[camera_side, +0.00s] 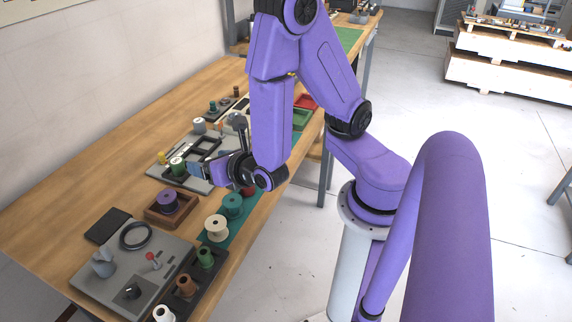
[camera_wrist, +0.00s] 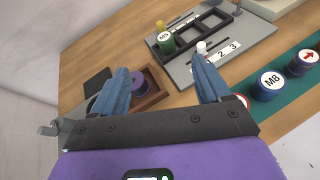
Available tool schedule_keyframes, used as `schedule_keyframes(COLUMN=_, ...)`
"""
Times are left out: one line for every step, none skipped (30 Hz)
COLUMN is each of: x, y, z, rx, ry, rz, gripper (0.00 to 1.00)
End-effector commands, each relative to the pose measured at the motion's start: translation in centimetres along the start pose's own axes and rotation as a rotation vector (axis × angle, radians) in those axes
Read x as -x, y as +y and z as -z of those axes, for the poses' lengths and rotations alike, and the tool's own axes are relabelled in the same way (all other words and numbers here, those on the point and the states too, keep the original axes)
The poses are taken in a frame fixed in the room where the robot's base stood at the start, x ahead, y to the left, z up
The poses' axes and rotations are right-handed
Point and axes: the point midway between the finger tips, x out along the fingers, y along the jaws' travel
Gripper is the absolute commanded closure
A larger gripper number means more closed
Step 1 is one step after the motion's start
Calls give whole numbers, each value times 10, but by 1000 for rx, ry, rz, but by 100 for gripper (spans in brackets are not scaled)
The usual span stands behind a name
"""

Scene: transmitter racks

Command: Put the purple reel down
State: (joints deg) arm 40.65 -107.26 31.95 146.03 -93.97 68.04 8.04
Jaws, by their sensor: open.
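The purple reel (camera_side: 167,200) sits in a brown wooden tray (camera_side: 160,220) on the bench, left of my gripper in the side view. In the wrist view the reel (camera_wrist: 138,83) shows in the tray (camera_wrist: 158,95), partly hidden behind the left finger. My gripper (camera_side: 196,170) is above the bench, just beyond the tray and near the grey rack. Its two blue fingers stand wide apart in the wrist view (camera_wrist: 161,70), with nothing between them. The reel is apart from the fingers in the side view.
A green reel (camera_side: 178,166) marked M5 sits in the grey rack close to the fingers. A grey panel (camera_side: 100,275) with a lever and a black rack of reels (camera_side: 205,275) are nearer.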

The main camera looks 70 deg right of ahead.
Motion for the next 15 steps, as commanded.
schedule_keyframes(x=5, y=-11, z=-11, rx=-93, ry=5, rz=70, gripper=24)
schedule_keyframes(x=8, y=-18, z=-15, rx=-144, ry=11, rz=117, gripper=24)
schedule_keyframes(x=13, y=-28, z=-20, rx=-213, ry=24, rz=177, gripper=24)
schedule_keyframes(x=18, y=-36, z=-22, rx=-265, ry=35, rz=221, gripper=24)
schedule_keyframes(x=22, y=-42, z=-24, rx=-317, ry=50, rz=265, gripper=24)
schedule_keyframes(x=30, y=-52, z=-25, rx=-388, ry=71, rz=325, gripper=24)
schedule_keyframes(x=35, y=-58, z=-25, rx=-441, ry=90, rz=368, gripper=24)
schedule_keyframes(x=41, y=-63, z=-24, rx=-494, ry=112, rz=410, gripper=24)
schedule_keyframes(x=50, y=-70, z=-23, rx=-564, ry=143, rz=465, gripper=24)
schedule_keyframes(x=57, y=-74, z=-22, rx=-617, ry=168, rz=506, gripper=24)
schedule_keyframes(x=64, y=-78, z=-20, rx=-671, ry=197, rz=545, gripper=24)
schedule_keyframes(x=75, y=-82, z=-16, rx=-741, ry=236, rz=598, gripper=24)
schedule_keyframes(x=83, y=-84, z=-14, rx=-793, ry=269, rz=637, gripper=24)
schedule_keyframes(x=91, y=-85, z=-11, rx=-846, ry=304, rz=674, gripper=24)
schedule_keyframes(x=102, y=-86, z=-8, rx=-914, ry=352, rz=723, gripper=24)
